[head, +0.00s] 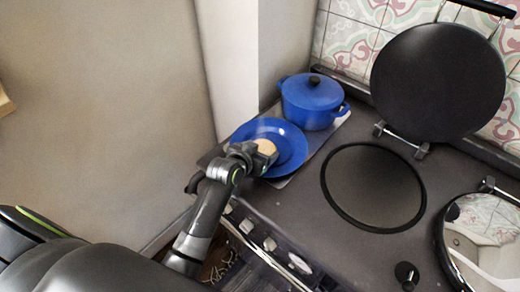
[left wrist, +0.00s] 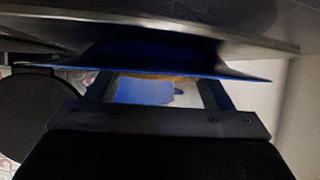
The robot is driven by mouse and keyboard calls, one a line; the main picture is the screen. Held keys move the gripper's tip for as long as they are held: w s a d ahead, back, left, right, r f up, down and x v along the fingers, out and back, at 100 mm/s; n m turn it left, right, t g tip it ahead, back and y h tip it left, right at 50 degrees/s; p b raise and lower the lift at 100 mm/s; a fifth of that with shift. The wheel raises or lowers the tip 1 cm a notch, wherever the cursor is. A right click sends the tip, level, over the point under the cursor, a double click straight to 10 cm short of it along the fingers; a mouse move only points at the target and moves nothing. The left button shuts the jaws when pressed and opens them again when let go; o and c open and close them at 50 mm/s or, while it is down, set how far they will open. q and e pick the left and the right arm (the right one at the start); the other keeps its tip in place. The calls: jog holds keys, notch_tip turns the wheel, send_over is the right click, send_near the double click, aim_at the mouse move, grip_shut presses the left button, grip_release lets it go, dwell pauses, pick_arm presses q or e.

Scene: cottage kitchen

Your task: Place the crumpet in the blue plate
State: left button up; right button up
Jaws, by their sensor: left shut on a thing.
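The blue plate (head: 292,151) lies on a grey tray or board at the back left of the stove top, in front of the blue pot. The crumpet (head: 266,147) is a pale tan disc over the plate's left-middle part. My left gripper (head: 254,151) is shut on the crumpet at the plate. In the left wrist view, which looks upside down, the plate (left wrist: 190,55) is close against the fingertips (left wrist: 155,82), and a tan sliver of crumpet (left wrist: 160,77) shows between them. I cannot tell whether the crumpet touches the plate. My right gripper is out of view.
The lidded blue pot (head: 312,105) stands just behind the plate. A round black hotplate (head: 374,187) is to the right, with a raised black lid (head: 438,82) behind it. A shiny lid (head: 485,235) is at far right. A wall (head: 232,65) stands close on the left.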

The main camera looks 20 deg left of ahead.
pick_arm(q)
jog(key=o, duration=0.3)
jog(key=shift+f, duration=0.15)
jog(key=o, duration=0.5)
jog(key=shift+c, duration=0.2)
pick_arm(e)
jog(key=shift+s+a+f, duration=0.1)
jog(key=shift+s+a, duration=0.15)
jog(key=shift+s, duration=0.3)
pick_arm(q)
jog(key=shift+r, duration=0.25)
jog(key=shift+s, duration=0.2)
jog(key=b+v, duration=0.1)
jog(key=v, duration=1)
jog(key=shift+s+r, duration=0.1)
jog(key=shift+s, duration=0.15)
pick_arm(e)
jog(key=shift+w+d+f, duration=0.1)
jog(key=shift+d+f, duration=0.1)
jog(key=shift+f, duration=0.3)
